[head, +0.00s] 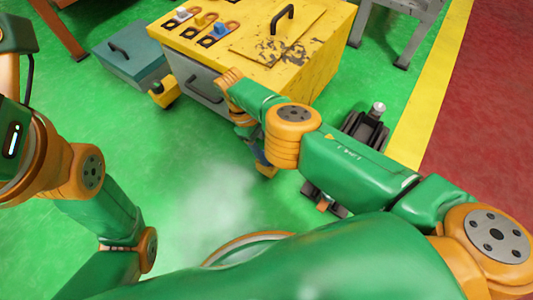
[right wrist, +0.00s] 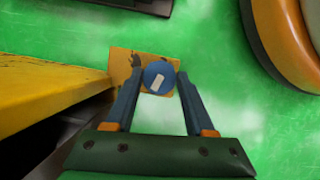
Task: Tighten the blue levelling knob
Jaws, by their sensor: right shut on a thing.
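The blue levelling knob (right wrist: 158,77) has a white mark on top and sits over a small yellow plate (right wrist: 122,62) with worn dark patches. My right gripper (right wrist: 158,82) is shut on the knob, with one finger against each side. In the head view a bit of blue (head: 262,158) shows low at the near corner of the yellow machine (head: 318,62), mostly hidden by my right arm.
The yellow machine's top carries several coloured knobs and a black handle (head: 283,17). A teal box (head: 128,62) stands beside it. A yellow foot with a knob (head: 163,93) juts from its left corner. The green floor (head: 190,190) in front is clear.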

